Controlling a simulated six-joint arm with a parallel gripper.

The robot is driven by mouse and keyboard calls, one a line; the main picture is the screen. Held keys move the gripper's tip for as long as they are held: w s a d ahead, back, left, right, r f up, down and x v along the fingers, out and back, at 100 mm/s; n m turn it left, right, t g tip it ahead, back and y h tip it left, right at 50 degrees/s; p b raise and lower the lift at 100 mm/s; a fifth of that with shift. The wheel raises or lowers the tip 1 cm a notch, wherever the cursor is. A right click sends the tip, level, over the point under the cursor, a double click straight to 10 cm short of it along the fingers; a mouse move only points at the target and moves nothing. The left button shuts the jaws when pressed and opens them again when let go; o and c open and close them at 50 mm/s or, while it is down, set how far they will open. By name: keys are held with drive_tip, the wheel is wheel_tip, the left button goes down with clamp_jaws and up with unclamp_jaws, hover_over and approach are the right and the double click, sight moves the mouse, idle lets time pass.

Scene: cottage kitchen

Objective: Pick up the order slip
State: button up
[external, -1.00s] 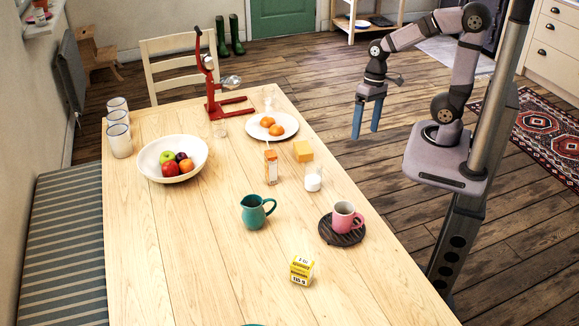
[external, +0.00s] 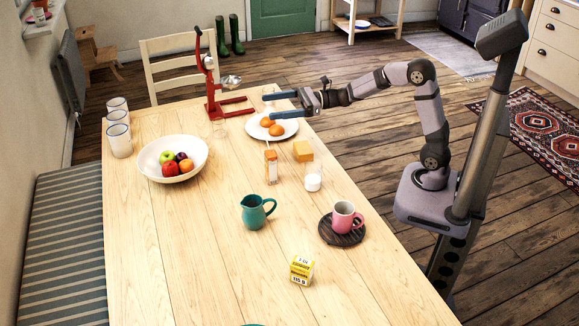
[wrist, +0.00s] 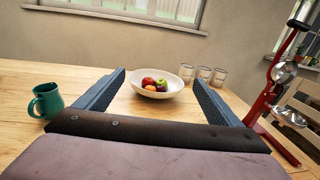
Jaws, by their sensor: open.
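I cannot make out an order slip in either view. My gripper (external: 268,106) is open and empty, its two blue fingers spread apart and pointing left over the far right part of the table. It is level with or above the plate of oranges (external: 290,136); the height is hard to tell. In the wrist view my gripper (wrist: 160,77) frames the white fruit bowl (wrist: 135,91), which stands further off between the fingers.
The wooden table (external: 190,230) holds a red press (external: 213,105), a green jug (external: 254,212), a pink mug (external: 344,217) on a dark trivet, a yellow box (external: 301,269), an orange carton (external: 271,167) and several white cups. The front left of the table is clear.

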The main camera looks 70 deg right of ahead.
wheel_tip(320, 180, down, 12)
drive_tip(key=p+x, duration=0.2)
drive_tip(key=x, duration=0.5)
drive_tip(key=shift+w, duration=0.25)
drive_tip(key=shift+f, duration=0.1)
drive_tip(key=c, duration=1.4)
